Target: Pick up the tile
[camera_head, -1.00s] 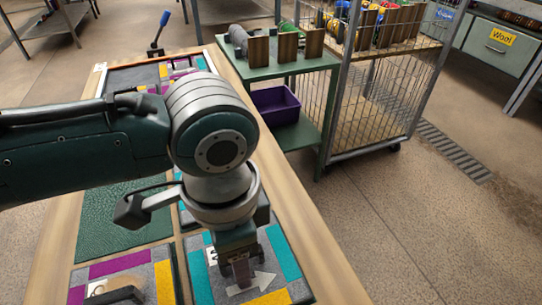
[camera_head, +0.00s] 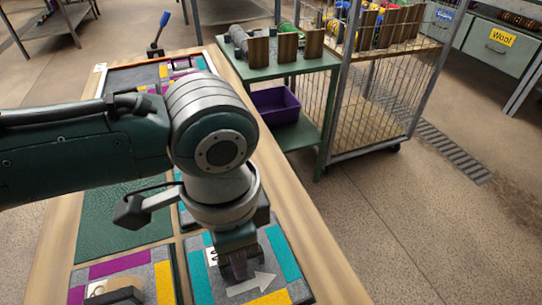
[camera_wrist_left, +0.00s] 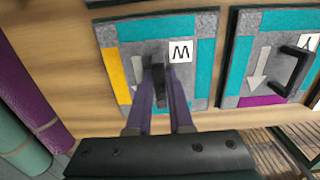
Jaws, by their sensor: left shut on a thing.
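A grey carpet tile (camera_head: 262,270) with teal and yellow blocks, a white arrow and a letter card lies in the table's front right part. It also shows in the left wrist view (camera_wrist_left: 196,78), with its dark handle (camera_wrist_left: 158,62) standing up beside the card. My left gripper (camera_head: 238,268) points down over this tile. In the left wrist view its two purple fingers (camera_wrist_left: 160,92) are shut on the handle. The tile looks flat in its place. The arm hides part of the tile in the head view. My right gripper is not in view.
Other patterned tiles lie beside it, one (camera_head: 120,264) to the left and one (camera_wrist_left: 268,58) in the wrist view. A green mat (camera_head: 118,225) lies on the wooden table. A green cart with a purple bin (camera_head: 275,104) and a wire cage trolley (camera_head: 375,100) stand right.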

